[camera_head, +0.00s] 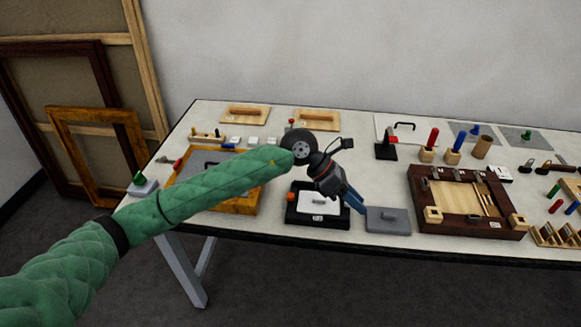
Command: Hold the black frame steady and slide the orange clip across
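The small black frame (335,222) lies on the table near its front edge, with a white panel (312,203) inside it. A small orange clip (291,197) sits at the frame's left side. My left gripper (357,205) reaches in from the left over the frame. Its blue fingers point down and to the right, at the frame's right side. I cannot tell whether they touch the frame or how far apart they are. The gripper and wrist hide the frame's upper right part. My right gripper is not in view.
A grey plate (388,226) with a handle lies just right of the black frame. A dark brown wooden tray (470,228) stands farther right. A yellow-brown frame (236,208) lies to the left, partly under my arm. Small blocks and tools fill the far right.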

